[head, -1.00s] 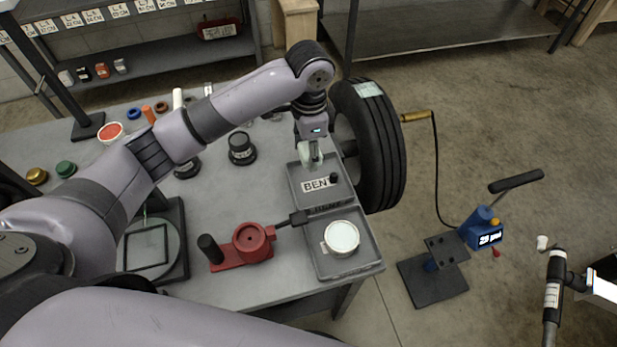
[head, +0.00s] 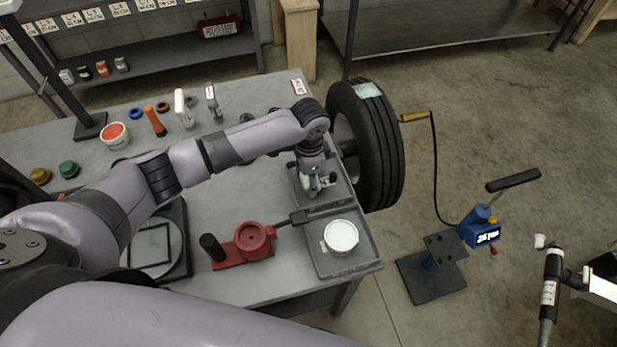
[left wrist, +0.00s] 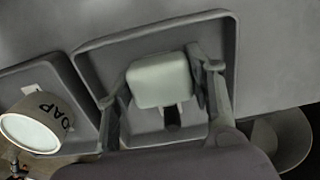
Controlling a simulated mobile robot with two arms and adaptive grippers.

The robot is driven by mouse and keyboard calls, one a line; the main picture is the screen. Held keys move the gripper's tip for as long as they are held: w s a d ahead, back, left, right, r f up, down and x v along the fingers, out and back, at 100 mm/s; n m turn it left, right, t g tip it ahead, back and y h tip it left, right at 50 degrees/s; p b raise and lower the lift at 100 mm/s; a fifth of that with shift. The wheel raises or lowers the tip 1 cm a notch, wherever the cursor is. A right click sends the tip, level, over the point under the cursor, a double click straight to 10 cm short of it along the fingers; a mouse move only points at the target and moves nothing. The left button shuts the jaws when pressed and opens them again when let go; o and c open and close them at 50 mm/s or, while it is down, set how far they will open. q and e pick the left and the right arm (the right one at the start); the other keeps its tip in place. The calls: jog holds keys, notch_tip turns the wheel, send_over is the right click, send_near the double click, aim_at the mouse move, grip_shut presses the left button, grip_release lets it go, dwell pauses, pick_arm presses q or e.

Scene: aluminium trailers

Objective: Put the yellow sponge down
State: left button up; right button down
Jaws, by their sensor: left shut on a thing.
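My left gripper (head: 318,186) is shut on a pale greenish-white block over the rear tray (head: 345,196) at the right end of the bench. In the left wrist view the block (left wrist: 160,80) sits between the two fingers of the gripper (left wrist: 163,92), above the tray (left wrist: 150,40). I cannot tell whether it touches the tray floor. It looks pale, not yellow, and no clearly yellow sponge shows. A small dark object (left wrist: 172,116) is in the tray beside the block.
A front tray (head: 370,256) holds a white-topped tub (head: 341,236), marked SOAP in the left wrist view (left wrist: 40,122). A red fixture (head: 250,240) stands left of it. A black tyre (head: 382,150) stands just right of the rear tray.

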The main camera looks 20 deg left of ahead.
pick_arm(q)
jog(key=o, duration=1.2)
jog(key=shift+f, duration=0.15)
notch_tip(320, 180, up, 12)
jog(key=b, duration=0.1)
jog(key=shift+r, duration=0.2)
jog(key=shift+d, duration=0.1)
